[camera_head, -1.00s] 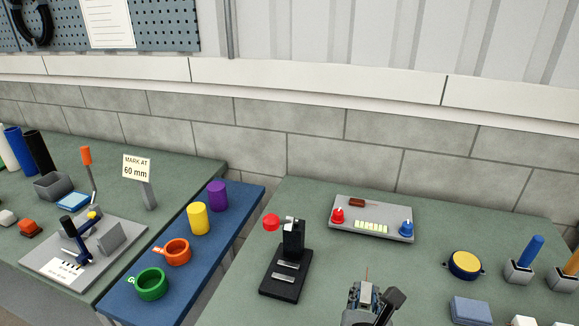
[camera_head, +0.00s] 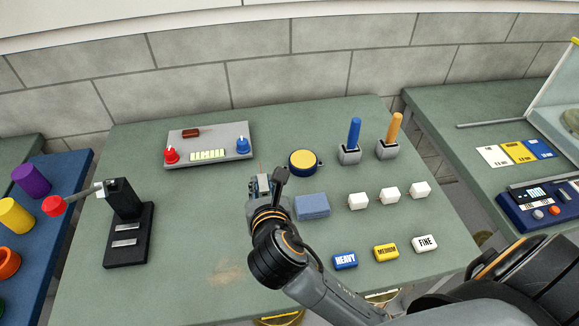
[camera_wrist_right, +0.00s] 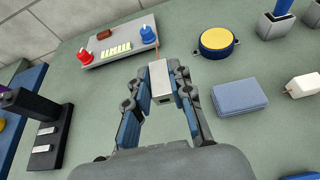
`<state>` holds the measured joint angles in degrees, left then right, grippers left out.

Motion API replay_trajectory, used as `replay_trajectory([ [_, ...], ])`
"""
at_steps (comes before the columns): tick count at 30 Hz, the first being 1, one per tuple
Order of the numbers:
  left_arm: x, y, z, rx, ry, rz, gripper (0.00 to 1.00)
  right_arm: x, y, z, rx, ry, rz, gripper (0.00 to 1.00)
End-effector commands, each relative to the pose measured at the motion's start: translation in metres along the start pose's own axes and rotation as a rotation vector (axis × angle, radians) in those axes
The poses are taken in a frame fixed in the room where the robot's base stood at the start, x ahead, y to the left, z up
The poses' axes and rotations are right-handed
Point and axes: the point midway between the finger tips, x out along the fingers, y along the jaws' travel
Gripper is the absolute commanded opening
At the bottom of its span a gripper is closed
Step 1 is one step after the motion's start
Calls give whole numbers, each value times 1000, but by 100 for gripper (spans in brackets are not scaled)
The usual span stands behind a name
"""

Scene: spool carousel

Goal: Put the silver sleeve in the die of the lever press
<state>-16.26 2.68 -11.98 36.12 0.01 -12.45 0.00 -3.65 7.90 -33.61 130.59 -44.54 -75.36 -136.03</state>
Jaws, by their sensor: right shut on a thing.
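The lever press (camera_head: 125,222) is black, with a red-knobbed lever (camera_head: 53,206) sticking out to the left. It stands at the left of the green table, and part of it shows at the left of the right wrist view (camera_wrist_right: 38,130). Metal pieces (camera_head: 125,228) lie on its base; I cannot tell the die's opening. My right gripper (camera_head: 262,183) is shut on a small silver block-like piece, apparently the silver sleeve (camera_wrist_right: 160,82), with a thin copper-coloured wire rising behind it. The gripper is above the table, right of the press and apart from it. My left gripper is out of view.
A grey panel (camera_head: 225,136) with red and blue knobs lies behind the gripper. The table between press and gripper is mostly clear.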

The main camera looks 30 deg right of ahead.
Motion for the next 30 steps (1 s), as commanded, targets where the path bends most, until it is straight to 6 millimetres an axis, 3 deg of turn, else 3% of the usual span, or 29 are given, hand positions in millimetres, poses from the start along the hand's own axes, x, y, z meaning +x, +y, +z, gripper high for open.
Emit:
replay_trajectory([
  [3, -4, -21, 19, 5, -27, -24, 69, 23, -6, 0, -3, 1, -3, 0],
  [8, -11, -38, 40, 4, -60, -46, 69, 66, -15, -1, -2, 2, -4, 0],
  [11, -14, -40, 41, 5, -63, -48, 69, 92, -21, -2, -1, 2, -5, 0],
  [15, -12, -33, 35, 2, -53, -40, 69, 124, -25, -21, -1, 4, -3, 0],
  [22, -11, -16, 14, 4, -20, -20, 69, 151, -29, -35, 0, 1, -1, 0],
  [26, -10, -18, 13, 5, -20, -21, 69, 162, -31, -41, 0, 2, -1, 0],
  [30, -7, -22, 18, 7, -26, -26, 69, 169, -31, -62, 1, 3, -2, 0],
])
